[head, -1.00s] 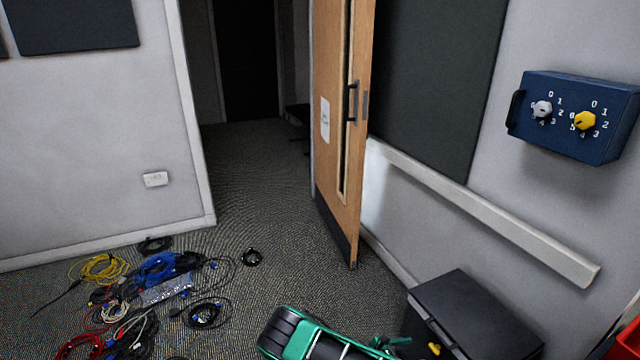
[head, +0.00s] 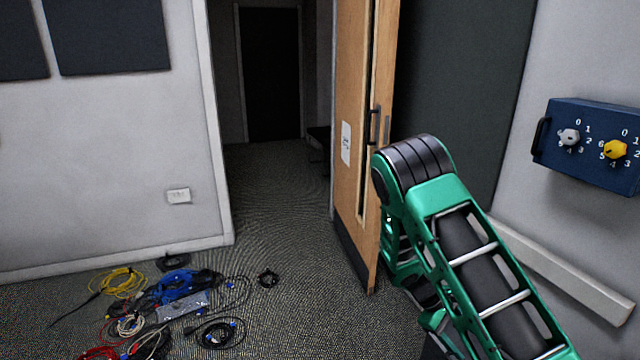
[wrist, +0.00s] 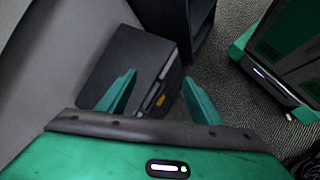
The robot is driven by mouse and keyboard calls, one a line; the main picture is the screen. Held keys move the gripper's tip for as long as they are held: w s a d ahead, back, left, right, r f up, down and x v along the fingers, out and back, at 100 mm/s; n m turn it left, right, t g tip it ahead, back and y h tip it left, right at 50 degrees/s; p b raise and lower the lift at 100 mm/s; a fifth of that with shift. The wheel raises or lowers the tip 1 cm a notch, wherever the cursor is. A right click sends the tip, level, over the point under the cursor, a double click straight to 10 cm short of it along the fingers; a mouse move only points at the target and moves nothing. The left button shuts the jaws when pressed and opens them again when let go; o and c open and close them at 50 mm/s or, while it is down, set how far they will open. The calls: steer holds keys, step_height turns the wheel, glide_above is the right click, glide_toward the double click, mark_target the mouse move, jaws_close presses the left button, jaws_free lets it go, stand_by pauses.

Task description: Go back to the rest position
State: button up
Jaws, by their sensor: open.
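My gripper (wrist: 160,97) shows in the wrist view with its two green fingers apart and nothing between them. Beyond the fingers is a black box (wrist: 125,60) with a small yellow part on its side; the gripper is apart from it. In the head view my green arm is raised and bent at the right, in front of the door's lower part and the wall. The gripper itself is not visible in the head view.
Tangled cables (head: 180,290) lie on the carpet at the lower left. A wooden door (head: 355,130) stands open beside a doorway. A blue box with two knobs (head: 590,145) is on the right wall, above a white rail (head: 570,280). Carpet between cables and door is mostly clear.

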steer(key=s+d+r+m+y, duration=0.2)
steer(key=s+r+m+y, duration=0.15)
steer(key=s+r, duration=0.55)
steer(key=s+d+r+m+y, duration=0.2)
steer(key=s+r+m, duration=0.3)
steer(key=r, duration=0.7)
steer(key=s+a+r+m+t+y, duration=0.1)
steer(key=s+r, duration=0.3)
steer(key=s, duration=0.4)
steer(key=s+a+r+m+t+y, duration=0.1)
steer(key=s+r+m, duration=0.3)
steer(key=s, duration=0.5)
steer(key=shift+a+r+t, duration=0.3)
steer(key=shift+a, duration=0.05)
